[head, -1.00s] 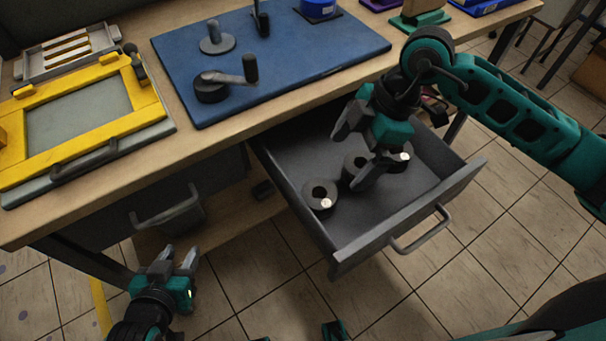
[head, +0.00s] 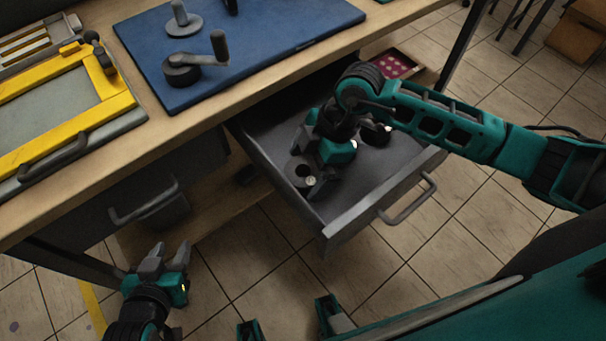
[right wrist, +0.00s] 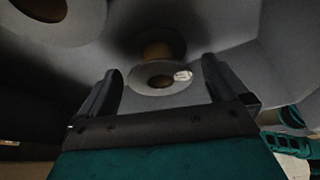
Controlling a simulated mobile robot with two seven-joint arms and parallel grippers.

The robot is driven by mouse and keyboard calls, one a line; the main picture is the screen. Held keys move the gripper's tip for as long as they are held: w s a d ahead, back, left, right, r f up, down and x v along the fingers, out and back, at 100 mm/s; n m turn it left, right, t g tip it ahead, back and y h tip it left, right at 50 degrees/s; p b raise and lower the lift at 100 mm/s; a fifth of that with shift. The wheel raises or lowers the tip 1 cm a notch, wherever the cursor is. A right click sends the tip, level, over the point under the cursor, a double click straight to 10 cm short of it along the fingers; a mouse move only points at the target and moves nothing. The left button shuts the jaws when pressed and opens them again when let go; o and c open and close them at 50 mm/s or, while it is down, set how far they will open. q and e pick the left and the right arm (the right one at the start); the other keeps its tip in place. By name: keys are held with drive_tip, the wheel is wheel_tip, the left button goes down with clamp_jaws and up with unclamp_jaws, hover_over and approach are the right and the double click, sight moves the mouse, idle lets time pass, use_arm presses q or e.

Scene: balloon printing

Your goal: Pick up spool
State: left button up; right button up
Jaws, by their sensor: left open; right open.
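Dark spools lie in the open grey drawer (head: 345,222). In the head view one spool (head: 303,170) is at the front left of the drawer, and another (head: 377,136) shows partly behind my right arm. My right gripper (head: 312,160) is down inside the drawer by the front-left spool, and hides part of the drawer floor. In the right wrist view my right gripper (right wrist: 160,85) is open, with a spool (right wrist: 150,80) with a brown core and white label just beyond and between its fingers. A second spool (right wrist: 80,25) is at upper left. My left gripper (head: 168,256) is open and empty, low at left.
The table above bears a blue board (head: 260,50) with a crank-handled piece (head: 185,72), and a yellow frame (head: 120,90) at left. A closed drawer handle (head: 145,200) is below. A small tray with a red inside (head: 393,64) is behind the drawer. Drawer walls surround my right gripper.

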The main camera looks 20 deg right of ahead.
drive_tip(key=shift+x, duration=0.75)
drive_tip(key=shift+a+f, duration=0.1)
drive_tip(key=shift+f, duration=0.1)
drive_tip(key=shift+r, duration=0.1)
drive_tip(key=c, duration=1)
use_arm(q)
drive_tip(key=shift+w+d+r, duration=0.1)
drive_tip(key=shift+w+r, duration=0.05)
drive_tip(key=shift+w, duration=0.1)
drive_tip(key=r+p, duration=0.2)
drive_tip(key=p, duration=0.1)
drive_tip(key=shift+s+a+r, duration=0.2)
use_arm(e)
wheel_tip(320, 180, up, 20)
